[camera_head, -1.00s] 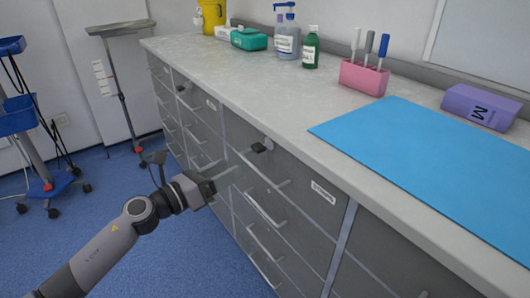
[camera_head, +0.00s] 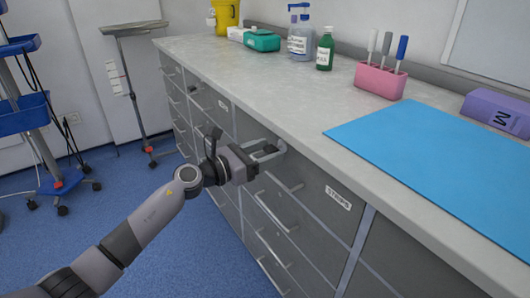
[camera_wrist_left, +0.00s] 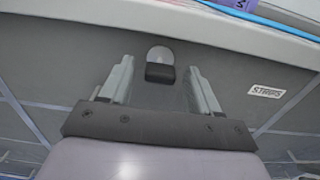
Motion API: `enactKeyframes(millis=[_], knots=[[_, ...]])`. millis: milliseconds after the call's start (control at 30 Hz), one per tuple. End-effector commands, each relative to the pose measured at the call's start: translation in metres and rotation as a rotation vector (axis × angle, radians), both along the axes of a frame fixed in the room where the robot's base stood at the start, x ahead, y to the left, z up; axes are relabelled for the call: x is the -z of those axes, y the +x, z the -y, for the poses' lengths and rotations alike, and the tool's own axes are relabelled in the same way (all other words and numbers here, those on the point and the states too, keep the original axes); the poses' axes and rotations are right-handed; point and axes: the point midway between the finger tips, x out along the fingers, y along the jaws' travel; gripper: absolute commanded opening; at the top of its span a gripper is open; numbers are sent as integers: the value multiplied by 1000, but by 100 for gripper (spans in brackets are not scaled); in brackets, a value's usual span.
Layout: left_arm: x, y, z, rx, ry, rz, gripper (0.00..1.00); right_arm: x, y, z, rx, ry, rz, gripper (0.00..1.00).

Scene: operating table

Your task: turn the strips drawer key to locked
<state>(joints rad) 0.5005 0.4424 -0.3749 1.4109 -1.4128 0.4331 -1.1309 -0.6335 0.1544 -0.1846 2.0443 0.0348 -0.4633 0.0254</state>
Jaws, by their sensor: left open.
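The strips drawer (camera_head: 310,190) is in the top row under the worktop, with a white STRIPS label (camera_head: 338,197); the label also shows in the left wrist view (camera_wrist_left: 267,91). Its key has a dark, wide head (camera_wrist_left: 159,73) in front of a round pale lock plate (camera_wrist_left: 160,54). My left gripper (camera_head: 272,150) is at the drawer front, just below the worktop edge. In the left wrist view, its open fingers (camera_wrist_left: 160,84) stand apart on either side of the key, with gaps on both sides. In the head view the gripper mostly hides the key. My right gripper is not in view.
The worktop overhangs close above my left gripper, with a blue mat (camera_head: 440,160), a pink holder (camera_head: 380,82) and bottles on it. Bar handles (camera_head: 285,182) stick out from the drawers.

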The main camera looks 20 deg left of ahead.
Motion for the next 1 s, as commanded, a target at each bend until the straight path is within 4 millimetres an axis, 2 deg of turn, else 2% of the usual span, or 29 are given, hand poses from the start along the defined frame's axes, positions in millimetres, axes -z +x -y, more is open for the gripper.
enactKeyframes(millis=[233,267,400,433,767,1000], knots=[[0,1,1,1,0,0,62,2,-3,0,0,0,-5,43],[0,1,1,1,0,0,55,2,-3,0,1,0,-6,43],[0,1,1,1,-1,-1,10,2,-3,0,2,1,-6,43],[0,1,1,1,-1,-1,5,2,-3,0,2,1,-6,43],[-1,0,1,1,-30,-23,6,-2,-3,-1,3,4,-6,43],[-1,0,1,1,-134,-107,6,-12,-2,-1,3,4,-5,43]])
